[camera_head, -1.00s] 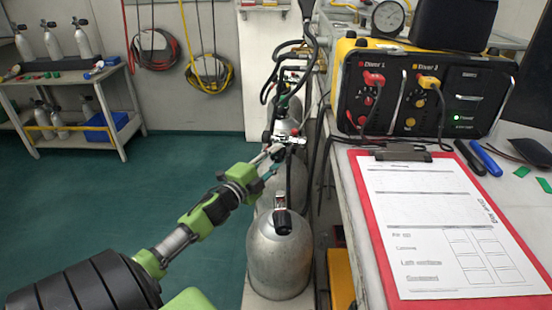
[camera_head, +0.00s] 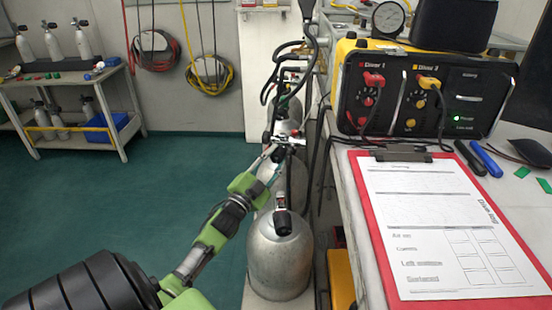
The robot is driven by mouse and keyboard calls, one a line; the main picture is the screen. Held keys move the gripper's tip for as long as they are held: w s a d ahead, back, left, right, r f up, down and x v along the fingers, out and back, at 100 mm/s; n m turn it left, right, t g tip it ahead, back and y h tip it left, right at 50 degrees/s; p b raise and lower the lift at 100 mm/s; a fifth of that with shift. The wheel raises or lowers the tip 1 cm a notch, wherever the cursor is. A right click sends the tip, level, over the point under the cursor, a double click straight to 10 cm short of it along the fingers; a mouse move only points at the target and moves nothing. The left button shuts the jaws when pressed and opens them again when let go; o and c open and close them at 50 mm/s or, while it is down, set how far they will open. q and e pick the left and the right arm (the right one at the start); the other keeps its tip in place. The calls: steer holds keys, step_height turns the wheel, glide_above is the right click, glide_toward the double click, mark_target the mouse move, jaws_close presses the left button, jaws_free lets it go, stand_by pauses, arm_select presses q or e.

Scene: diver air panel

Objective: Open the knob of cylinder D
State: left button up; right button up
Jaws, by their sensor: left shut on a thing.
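Grey cylinders stand in a row along the bench. The nearest cylinder (camera_head: 280,255) has a black-topped valve (camera_head: 282,222). My left gripper (camera_head: 272,153) reaches past it to the valve of the second cylinder (camera_head: 296,180). Its fingers are shut on a small valve knob there, which they mostly hide. Another cylinder (camera_head: 287,127) stands further back. I can read no letters on the cylinders, so I cannot tell from markings which is D. How far the knob is turned is too small to tell. My right gripper is not in view.
Dark hoses (camera_head: 310,60) rise beside the cylinders. On the right, the bench holds a yellow-and-black diver panel (camera_head: 425,95) with a lit green lamp and a red clipboard (camera_head: 372,235). A shelf (camera_head: 75,80) with small cylinders stands far left. The green floor between is clear.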

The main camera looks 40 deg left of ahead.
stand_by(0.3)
arm_select(q)
steer(key=o, duration=1.1)
steer(key=shift+s+f, duration=0.1)
steer(key=v, duration=1.1)
steer(key=shift+s, duration=0.3)
steer(key=shift+f, duration=0.1)
